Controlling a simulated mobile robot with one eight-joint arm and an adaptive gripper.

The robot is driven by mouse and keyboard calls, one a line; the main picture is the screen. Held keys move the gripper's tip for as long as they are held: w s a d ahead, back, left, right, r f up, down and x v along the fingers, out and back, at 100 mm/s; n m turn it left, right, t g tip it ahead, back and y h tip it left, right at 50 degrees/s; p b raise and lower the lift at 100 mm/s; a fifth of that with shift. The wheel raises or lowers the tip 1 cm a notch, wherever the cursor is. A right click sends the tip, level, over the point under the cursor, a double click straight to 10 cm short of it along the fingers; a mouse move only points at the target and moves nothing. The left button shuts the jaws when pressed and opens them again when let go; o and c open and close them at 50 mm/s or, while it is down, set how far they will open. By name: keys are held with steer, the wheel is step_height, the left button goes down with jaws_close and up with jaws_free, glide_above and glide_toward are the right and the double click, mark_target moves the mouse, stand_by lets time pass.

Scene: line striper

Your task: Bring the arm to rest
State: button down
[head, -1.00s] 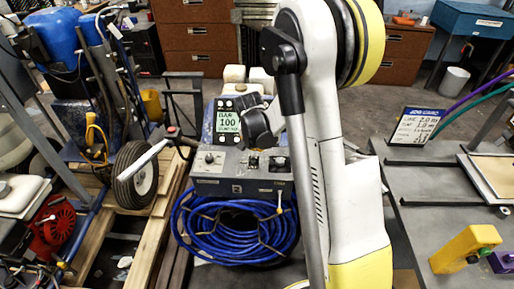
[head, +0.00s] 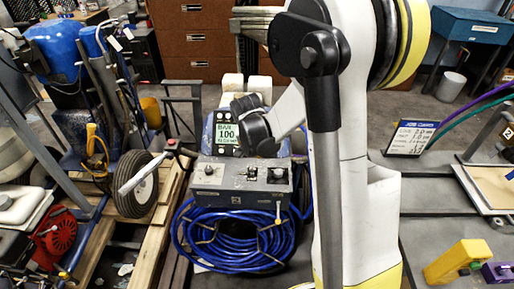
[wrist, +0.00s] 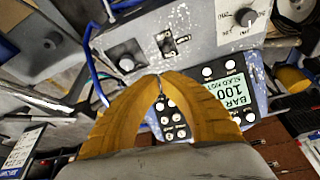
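My arm (head: 345,150) rises through the middle of the head view, white with a black joint at the top. Its forearm bends back down to a dark wrist (head: 255,130) over the line striper, in front of the display reading BAR 100 (head: 227,131). My gripper cannot be made out in the head view. In the wrist view, my gripper (wrist: 157,78) has two tan fingers whose tips meet, with nothing seen held between them. The tips appear in front of the striper's control panel (wrist: 190,30), between a knob (wrist: 127,57) and the display (wrist: 236,95). Contact cannot be told.
A coiled blue hose (head: 235,240) hangs below the control box (head: 240,185). A wheeled cart with a tyre (head: 137,185) stands left. A grey table at right holds a sign (head: 414,137) and a yellow block (head: 455,260). Open floor lies behind.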

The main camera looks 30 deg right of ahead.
steer(key=shift+s+a+r, duration=0.5)
steer(key=shift+s, duration=0.05)
steer(key=s+a+r+n+t+y, duration=0.1)
steer(key=s+a+r+n, duration=0.1)
steer(key=s+a+r, duration=0.3)
steer(key=s+a+r+n+t, duration=0.1)
steer(key=s+a+r+n, duration=0.2)
steer(key=r, duration=0.4)
steer(key=s+a+r+n+t+y, duration=0.1)
steer(key=s+a+r+n, duration=0.1)
steer(key=s, duration=0.3)
steer(key=s+a+r+n+t+y, duration=0.1)
steer(key=s+a+n, duration=0.1)
steer(key=s+a, duration=0.2)
steer(key=shift+s+a+r, duration=0.15)
steer(key=shift+s+r, duration=0.2)
steer(key=shift+s, duration=0.35)
